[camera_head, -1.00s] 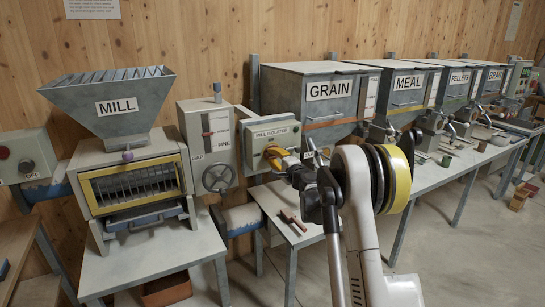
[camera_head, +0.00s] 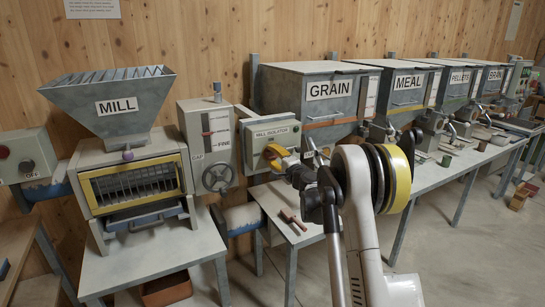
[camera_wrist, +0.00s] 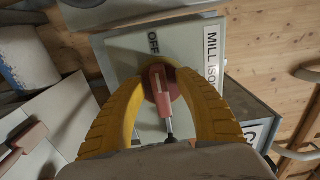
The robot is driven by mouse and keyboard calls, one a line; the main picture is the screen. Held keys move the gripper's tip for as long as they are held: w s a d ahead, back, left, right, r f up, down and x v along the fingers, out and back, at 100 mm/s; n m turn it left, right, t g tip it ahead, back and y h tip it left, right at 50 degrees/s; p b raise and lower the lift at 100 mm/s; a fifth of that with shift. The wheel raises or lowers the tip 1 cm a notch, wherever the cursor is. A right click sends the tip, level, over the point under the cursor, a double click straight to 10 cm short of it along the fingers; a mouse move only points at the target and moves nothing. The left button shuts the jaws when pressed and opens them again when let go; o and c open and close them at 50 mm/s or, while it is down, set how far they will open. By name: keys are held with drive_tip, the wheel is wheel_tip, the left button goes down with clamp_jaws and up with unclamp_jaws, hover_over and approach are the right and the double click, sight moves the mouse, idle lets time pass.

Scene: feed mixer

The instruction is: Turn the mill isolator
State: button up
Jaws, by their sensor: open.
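The mill isolator is a pale grey-green box (camera_head: 254,150) labelled MILL ISOLATOR, fixed between the mill and the grain bin. In the wrist view its face (camera_wrist: 125,50) shows the word OFF and part of the label. A red handle (camera_wrist: 160,92) with a pale stripe sits on a round yellow base, its stripe pointing roughly towards OFF. My gripper (camera_wrist: 163,80) is open, with one yellow finger on each side of the handle. Contact with the handle cannot be made out. In the head view my gripper (camera_head: 277,155) is at the box front and hides the handle.
The mill (camera_head: 130,165) with its hopper and a handwheel panel (camera_head: 210,145) stand to the left. The grain bin (camera_head: 315,95) is close on the right. A bench (camera_head: 270,205) below holds a small reddish-brown object (camera_head: 293,218). Open floor (camera_head: 440,240) lies at right.

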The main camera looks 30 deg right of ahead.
drive_tip(key=s, duration=1.2)
drive_tip(key=shift+d, duration=0.2)
drive_tip(key=s+a+r+n+g+y, duration=0.25)
drive_tip(key=s+a+n, duration=0.35)
drive_tip(key=a, duration=0.5)
drive_tip(key=s+a+r+n+g+y, duration=0.15)
drive_tip(key=s+a+n+g, duration=0.25)
drive_tip(key=s+a, duration=0.55)
drive_tip(key=s+a+f+n+g+h, duration=0.2)
drive_tip(key=s+f+n, duration=0.1)
drive_tip(key=s, duration=0.8)
drive_tip(key=s+a+f+n+g+h, duration=0.1)
drive_tip(key=s+f+n+g+h, duration=0.1)
drive_tip(key=s, duration=1)
drive_tip(key=shift+a+f+n+h, duration=0.35)
drive_tip(key=shift+f+n, duration=0.55)
drive_tip(key=shift+n, duration=0.3)
